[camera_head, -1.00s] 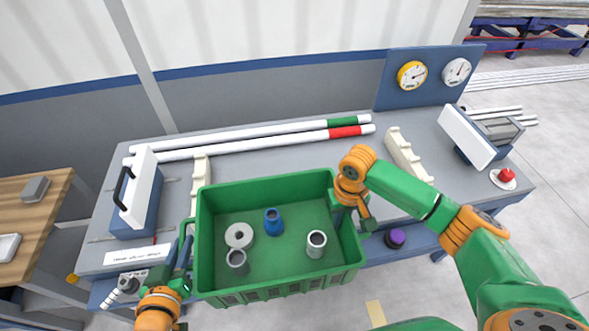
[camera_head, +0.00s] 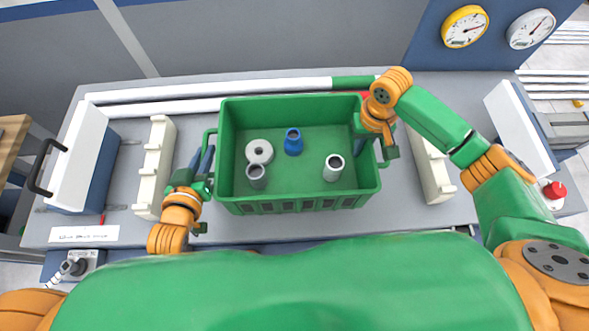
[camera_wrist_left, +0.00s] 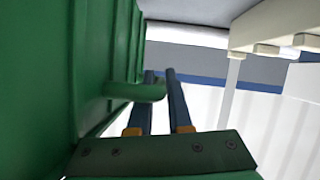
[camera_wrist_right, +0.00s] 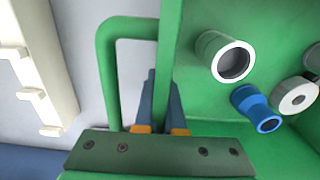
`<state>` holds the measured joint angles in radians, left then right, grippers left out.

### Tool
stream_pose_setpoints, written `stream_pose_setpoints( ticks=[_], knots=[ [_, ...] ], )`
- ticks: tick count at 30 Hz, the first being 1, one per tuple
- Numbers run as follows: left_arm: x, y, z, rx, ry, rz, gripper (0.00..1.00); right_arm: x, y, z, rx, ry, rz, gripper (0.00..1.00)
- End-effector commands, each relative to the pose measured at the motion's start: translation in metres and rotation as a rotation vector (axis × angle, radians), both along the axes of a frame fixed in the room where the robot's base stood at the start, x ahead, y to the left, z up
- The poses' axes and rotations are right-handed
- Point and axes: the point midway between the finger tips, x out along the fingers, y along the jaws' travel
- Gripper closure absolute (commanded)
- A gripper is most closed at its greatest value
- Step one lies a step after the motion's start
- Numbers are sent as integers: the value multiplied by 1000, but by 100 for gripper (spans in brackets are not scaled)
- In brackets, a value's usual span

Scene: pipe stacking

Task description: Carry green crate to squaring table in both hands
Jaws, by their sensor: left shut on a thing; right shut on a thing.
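The green crate (camera_head: 295,205) is over the squaring table (camera_head: 225,232), between two cream notched racks; I cannot tell whether its base touches the top. Inside are a white ring (camera_head: 259,151), a blue fitting (camera_head: 293,142) and two grey sleeves (camera_head: 333,167) (camera_head: 256,176). My left gripper (camera_head: 203,172) is shut on the crate's left handle (camera_wrist_left: 135,90), between its dark fingers in the left wrist view.
Cream racks stand left (camera_head: 154,168) and right (camera_head: 431,168) of the crate. White pipes (camera_head: 200,92) lie along the back. A white-lidded box (camera_head: 80,160) is at left, gauges (camera_head: 465,27) at back right, a red button (camera_head: 554,190) at right.

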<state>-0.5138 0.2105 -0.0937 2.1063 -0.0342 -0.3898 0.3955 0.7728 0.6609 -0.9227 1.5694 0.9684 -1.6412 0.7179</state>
Motion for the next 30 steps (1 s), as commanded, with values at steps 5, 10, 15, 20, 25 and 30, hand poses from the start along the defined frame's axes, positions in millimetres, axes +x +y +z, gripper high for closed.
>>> stream_pose_setpoints(
  ticks=[5, 10, 15, 20, 25, 30],
  knots=[
    [0, 1, 2, 1, -2, 1, 100, 0, -1, 2, -1, -1, -1, 100],
    [0, 1, -1, 1, -2, 1, 100, 0, -1, -1, -1, -1, -1, 100],
    [0, 1, -12, 1, -2, 1, 100, 0, -1, -12, -1, -1, -2, 100],
    [0, 1, -30, 1, -2, 1, 100, 0, -1, -30, -1, -1, -2, 100],
    [0, 1, -52, 1, -2, 1, 100, 0, -1, -52, -1, -1, -2, 100],
    [0, 0, -47, 1, 0, 1, 53, 0, 0, -47, -1, 0, -1, 64]
  ],
)
